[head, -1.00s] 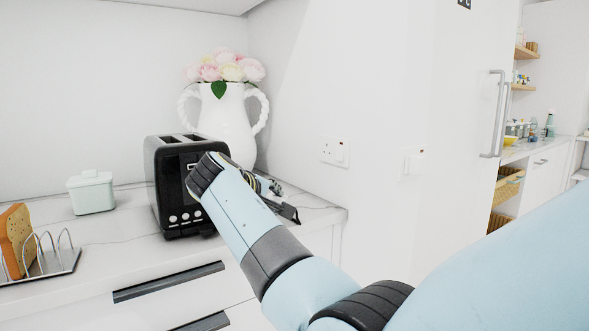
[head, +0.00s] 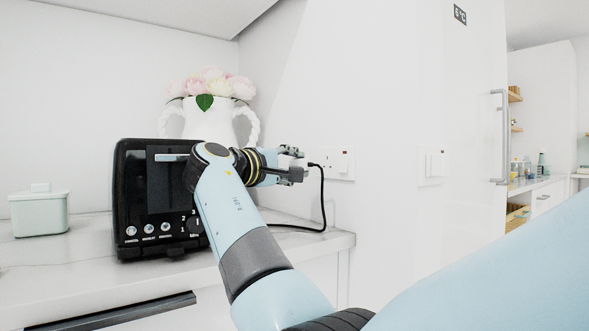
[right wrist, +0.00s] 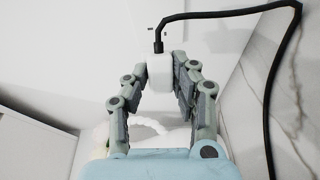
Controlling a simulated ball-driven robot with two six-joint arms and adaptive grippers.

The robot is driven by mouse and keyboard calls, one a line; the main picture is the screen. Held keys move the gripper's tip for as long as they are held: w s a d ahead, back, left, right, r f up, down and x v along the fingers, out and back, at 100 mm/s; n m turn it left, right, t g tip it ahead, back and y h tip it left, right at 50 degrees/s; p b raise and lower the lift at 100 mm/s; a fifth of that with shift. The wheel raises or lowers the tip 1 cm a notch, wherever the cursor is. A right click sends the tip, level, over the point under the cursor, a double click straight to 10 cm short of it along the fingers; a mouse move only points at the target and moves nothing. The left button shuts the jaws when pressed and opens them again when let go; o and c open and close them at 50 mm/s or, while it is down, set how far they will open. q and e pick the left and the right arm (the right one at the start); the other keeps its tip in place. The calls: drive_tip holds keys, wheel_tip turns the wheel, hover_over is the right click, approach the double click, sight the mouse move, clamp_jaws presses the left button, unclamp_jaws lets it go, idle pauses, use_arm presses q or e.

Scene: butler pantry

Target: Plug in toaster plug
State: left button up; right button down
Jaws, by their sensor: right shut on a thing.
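The black toaster (head: 135,190) stands on the counter at the left of the head view, partly behind my right arm. My right gripper (head: 293,168) is raised beside it and shut on the white toaster plug (right wrist: 160,72), which sits between the fingertips in the right wrist view. A black cord (head: 323,205) leaves the plug, hangs down and runs back along the counter towards the toaster. The white wall socket (head: 340,164) with its switch is just right of the gripper in the head view. The plug's pins are hidden. My left gripper is not in view.
A white vase (head: 208,122) with pink and white flowers stands behind the toaster. A pale lidded box (head: 40,212) is at the left on the counter (head: 85,240). Another wall switch (head: 436,163) is further right. The counter ends below the socket.

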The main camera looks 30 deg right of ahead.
sight(308, 164)
drive_tip(key=shift+w+d+f, duration=0.1)
drive_tip(key=shift+w+d, duration=0.05)
drive_tip(key=shift+d, duration=1.3)
drive_tip(key=shift+w+d, duration=0.15)
drive_tip(key=shift+d, duration=1.25)
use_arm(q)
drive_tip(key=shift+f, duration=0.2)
use_arm(e)
drive_tip(key=shift+m+g+b, duration=0.45)
drive_tip(key=shift+m+g, duration=0.05)
drive_tip(key=shift+g, duration=0.3)
drive_tip(key=shift+s+m+g+h+b, duration=0.25)
drive_tip(key=shift+m+g+b, duration=0.4)
drive_tip(key=shift+g, duration=0.45)
drive_tip(key=shift+m+g+b, duration=0.4)
drive_tip(key=shift+m+g, duration=0.15)
drive_tip(key=shift+g, duration=0.15)
use_arm(q)
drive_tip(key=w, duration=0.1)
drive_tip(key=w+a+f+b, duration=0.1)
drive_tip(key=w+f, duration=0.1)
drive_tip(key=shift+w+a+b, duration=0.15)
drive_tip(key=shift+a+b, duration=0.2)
drive_tip(key=shift+b, duration=0.05)
use_arm(e)
drive_tip(key=m+g, duration=0.1)
drive_tip(key=g, duration=0.1)
drive_tip(key=shift+s+m+g, duration=0.1)
drive_tip(key=shift+m+g, duration=0.2)
drive_tip(key=shift+m, duration=0.1)
